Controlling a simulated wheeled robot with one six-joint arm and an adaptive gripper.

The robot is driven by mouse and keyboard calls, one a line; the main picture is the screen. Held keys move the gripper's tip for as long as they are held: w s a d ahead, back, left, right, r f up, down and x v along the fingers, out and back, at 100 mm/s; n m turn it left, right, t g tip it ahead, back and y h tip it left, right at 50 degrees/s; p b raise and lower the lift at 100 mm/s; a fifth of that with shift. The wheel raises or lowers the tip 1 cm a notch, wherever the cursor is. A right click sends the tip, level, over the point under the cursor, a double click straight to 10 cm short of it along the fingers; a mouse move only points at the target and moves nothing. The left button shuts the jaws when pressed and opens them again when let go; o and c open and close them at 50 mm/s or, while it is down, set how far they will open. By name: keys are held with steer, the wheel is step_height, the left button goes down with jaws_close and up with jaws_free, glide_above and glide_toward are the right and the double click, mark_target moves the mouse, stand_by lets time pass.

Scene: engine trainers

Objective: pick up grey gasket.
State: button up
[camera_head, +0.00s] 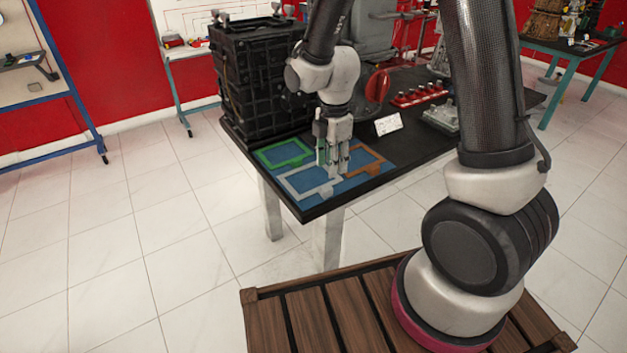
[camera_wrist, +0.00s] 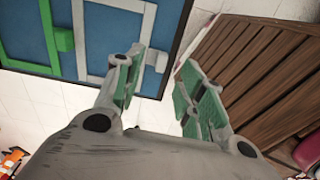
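The grey gasket (camera_head: 289,190) is a thin frame with a tab, lying flat on a blue mat on the dark table near its front corner. In the wrist view its tab (camera_wrist: 157,58) shows between my fingertips, and part of its frame (camera_wrist: 79,35) shows at the top left. My gripper (camera_head: 333,172) points down over the right side of the grey gasket. In the wrist view my gripper (camera_wrist: 163,62) has its green-padded fingers apart, with nothing held. I cannot tell the exact height above the tab.
A green gasket (camera_head: 268,158) lies behind the grey one, and a brown-orange gasket (camera_head: 372,169) lies to the right. A black engine block (camera_head: 262,85) stands at the back left. A white card (camera_head: 388,124) and red parts (camera_head: 420,95) stand farther back.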

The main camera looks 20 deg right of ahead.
mark_target(330, 187)
steer(key=shift+f+n, duration=0.3)
steer(key=shift+f, duration=0.1)
steer(key=f, duration=0.7)
steer(key=shift+s+a, duration=0.15)
steer(key=shift+s, duration=0.15)
jaws_close()
